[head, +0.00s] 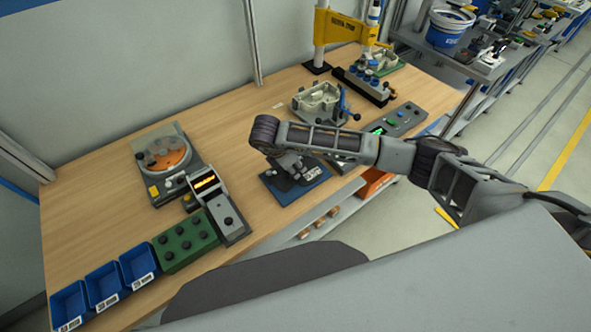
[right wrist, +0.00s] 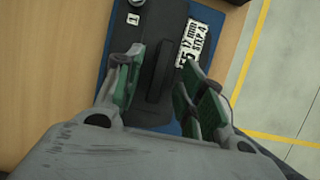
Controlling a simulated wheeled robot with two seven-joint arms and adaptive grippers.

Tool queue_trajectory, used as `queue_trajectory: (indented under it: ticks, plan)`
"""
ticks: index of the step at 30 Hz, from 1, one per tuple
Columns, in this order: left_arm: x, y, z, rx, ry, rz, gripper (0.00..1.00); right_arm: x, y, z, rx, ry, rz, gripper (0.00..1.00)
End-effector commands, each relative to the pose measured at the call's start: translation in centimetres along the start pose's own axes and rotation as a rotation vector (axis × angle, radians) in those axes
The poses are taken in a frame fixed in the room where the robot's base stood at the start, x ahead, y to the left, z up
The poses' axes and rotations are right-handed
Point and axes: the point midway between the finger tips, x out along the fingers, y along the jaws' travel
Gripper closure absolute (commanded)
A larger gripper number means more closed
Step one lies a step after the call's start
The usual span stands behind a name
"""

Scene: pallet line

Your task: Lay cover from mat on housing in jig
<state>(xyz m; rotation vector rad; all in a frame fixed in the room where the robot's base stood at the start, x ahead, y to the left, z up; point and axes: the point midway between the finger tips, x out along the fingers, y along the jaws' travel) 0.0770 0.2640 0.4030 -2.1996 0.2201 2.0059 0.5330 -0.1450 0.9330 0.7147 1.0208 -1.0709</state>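A blue mat (head: 313,187) lies near the front edge of the wooden bench, below my right arm. On it is a dark cover with a raised bar, seen best in the right wrist view (right wrist: 160,68). My right gripper (head: 288,178) points down over the mat. In the right wrist view its fingers (right wrist: 158,80) stand apart, one on each side of the raised bar, with gaps showing; contact is not visible. The light grey housing (head: 318,98) sits in the jig behind the mat, with a blue clamp handle (head: 342,100) beside it. My left gripper is out of view.
A control box (head: 400,119) with a green display stands right of the jig. A block with several knobs (head: 361,84) and a yellow press (head: 340,28) stand behind. A round fixture (head: 165,155), a green block (head: 184,240) and blue bins (head: 103,285) occupy the left.

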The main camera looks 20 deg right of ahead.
Motion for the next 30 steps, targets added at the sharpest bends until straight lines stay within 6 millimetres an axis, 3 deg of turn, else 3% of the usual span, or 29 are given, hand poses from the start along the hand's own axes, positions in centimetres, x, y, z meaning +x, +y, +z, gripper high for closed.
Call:
queue_trajectory:
  ticks: [6, 19, 28, 30]
  plan:
    - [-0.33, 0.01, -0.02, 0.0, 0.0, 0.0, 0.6, 1.2, -0.03, 0.0, 0.0, 0.001, -0.001, 0.61]
    - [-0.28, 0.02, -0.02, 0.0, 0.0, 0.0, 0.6, 1.26, -0.02, -0.02, 0.0, 0.001, 0.0, 0.61]
    - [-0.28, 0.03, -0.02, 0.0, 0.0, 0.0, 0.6, 1.24, -0.01, -0.02, 0.0, 0.001, 0.0, 0.98]
    - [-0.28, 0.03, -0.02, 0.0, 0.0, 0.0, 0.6, 1.24, -0.01, -0.02, 0.0, 0.001, 0.0, 1.0]
